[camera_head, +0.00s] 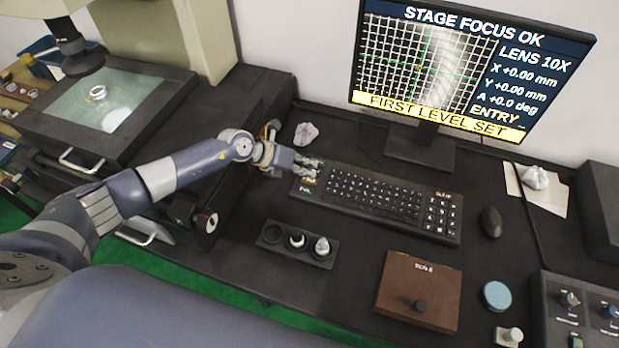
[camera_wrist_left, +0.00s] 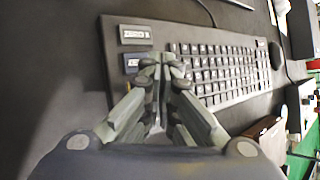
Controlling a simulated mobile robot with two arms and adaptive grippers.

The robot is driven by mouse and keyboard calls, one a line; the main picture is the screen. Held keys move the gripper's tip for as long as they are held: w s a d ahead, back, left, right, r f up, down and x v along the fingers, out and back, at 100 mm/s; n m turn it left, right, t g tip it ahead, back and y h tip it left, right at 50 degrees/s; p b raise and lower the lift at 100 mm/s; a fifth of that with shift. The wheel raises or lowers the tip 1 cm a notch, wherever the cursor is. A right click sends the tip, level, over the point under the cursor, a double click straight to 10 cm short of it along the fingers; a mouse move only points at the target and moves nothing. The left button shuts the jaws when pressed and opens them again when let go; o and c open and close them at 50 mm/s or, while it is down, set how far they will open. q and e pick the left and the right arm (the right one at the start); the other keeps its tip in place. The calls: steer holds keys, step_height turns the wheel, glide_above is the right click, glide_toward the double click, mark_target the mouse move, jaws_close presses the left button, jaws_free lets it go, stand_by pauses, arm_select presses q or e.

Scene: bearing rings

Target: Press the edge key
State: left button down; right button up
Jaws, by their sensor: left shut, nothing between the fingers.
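A black keyboard (camera_head: 370,200) lies on the dark bench below the monitor, and it also fills the upper part of the left wrist view (camera_wrist_left: 215,72). Larger labelled keys sit at its left end; in the wrist view they are a grey key (camera_wrist_left: 135,34) and a bluish key (camera_wrist_left: 132,63). Their labels are too small to read surely, so I cannot tell which is the edge key. My left gripper (camera_head: 314,166), also in the wrist view (camera_wrist_left: 164,60), is shut and empty, its tips over the keyboard's left end, beside the bluish key. Contact cannot be told.
The monitor (camera_head: 470,60) shows "STAGE FOCUS OK" and "FIRST LEVEL SET". A mouse (camera_head: 491,221) lies right of the keyboard. A ring holder (camera_head: 270,234), brown box (camera_head: 402,284) and blue disc (camera_head: 497,296) lie in front. Crumpled paper (camera_head: 306,133) lies behind the gripper.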

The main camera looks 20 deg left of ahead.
arm_select(q)
step_height(320, 180, up, 5)
steer(key=p, duration=0.5)
stand_by(0.8)
